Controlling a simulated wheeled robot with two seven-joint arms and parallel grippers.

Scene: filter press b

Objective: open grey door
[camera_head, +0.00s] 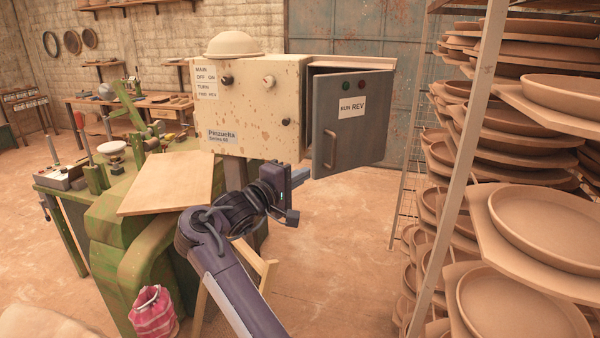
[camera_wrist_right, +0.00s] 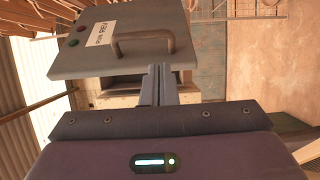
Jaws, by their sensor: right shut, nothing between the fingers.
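The grey door (camera_head: 365,135) is on the right part of the cream control box (camera_head: 255,105). It stands ajar, with a dark gap along its left edge near the box. It has a curved handle (camera_head: 329,149) at its lower left and a "RUN REV" label. In the right wrist view the door (camera_wrist_right: 85,60) and handle (camera_wrist_right: 146,42) show above the fingers, with part of the box's opening below the door. My right gripper (camera_head: 298,178) is shut and empty, below and left of the handle. It also shows in the wrist view (camera_wrist_right: 158,72). My left gripper is out of view.
A shelf rack (camera_head: 470,150) with stacked clay dishes stands close on the right. A green machine (camera_head: 110,230) with a wooden board (camera_head: 170,182) is on the left. A clay bowl (camera_head: 232,45) sits on the box. The floor between box and rack is clear.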

